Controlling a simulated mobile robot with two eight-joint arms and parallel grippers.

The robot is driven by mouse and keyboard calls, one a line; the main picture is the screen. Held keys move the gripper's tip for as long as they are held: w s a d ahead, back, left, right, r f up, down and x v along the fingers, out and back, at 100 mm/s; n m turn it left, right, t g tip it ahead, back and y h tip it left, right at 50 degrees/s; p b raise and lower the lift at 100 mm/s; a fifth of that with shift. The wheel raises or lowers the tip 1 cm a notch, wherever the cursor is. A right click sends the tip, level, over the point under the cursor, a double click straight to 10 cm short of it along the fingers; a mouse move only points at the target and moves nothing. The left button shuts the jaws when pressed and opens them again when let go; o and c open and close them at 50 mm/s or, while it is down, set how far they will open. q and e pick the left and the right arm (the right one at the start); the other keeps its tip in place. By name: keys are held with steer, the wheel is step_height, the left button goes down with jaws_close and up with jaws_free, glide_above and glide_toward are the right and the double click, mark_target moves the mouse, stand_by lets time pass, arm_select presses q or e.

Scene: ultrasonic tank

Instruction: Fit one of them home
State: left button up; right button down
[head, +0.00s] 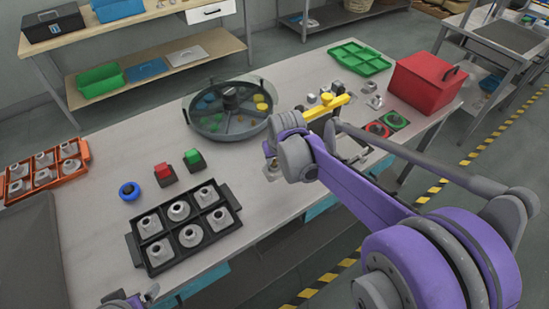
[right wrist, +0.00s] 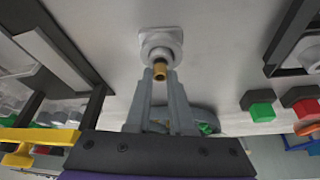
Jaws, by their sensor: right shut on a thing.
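My right gripper (head: 270,156) is low over the table, right of the black tray. The black compartment tray (head: 169,222) holds several similar grey fittings (head: 190,236). An orange tray (head: 74,179) at the left holds more of them. A small part of my left gripper (head: 135,300) shows at the bottom edge; its jaws are unclear.
A yellow bar (head: 327,108), small metal parts, a green tray (head: 359,57) and a red box (head: 427,83) are farther right.

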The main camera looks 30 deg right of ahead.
steer(key=shift+f, duration=0.45)
stand_by(0.5)
steer(key=c, duration=0.7)
jaws_free()
steer(key=v, duration=1)
steer(key=shift+r, duration=0.4)
steer(key=shift+s, duration=0.15)
steer(key=s+a+f+n, duration=0.1)
steer(key=s+a+f, duration=0.3)
steer(key=s, duration=0.3)
steer(key=s+a+f+n+t, duration=0.1)
steer(key=s+a+f, duration=0.4)
steer(key=s, duration=0.2)
steer(key=shift+s+a+y, duration=0.25)
steer(key=shift+s+y, duration=0.15)
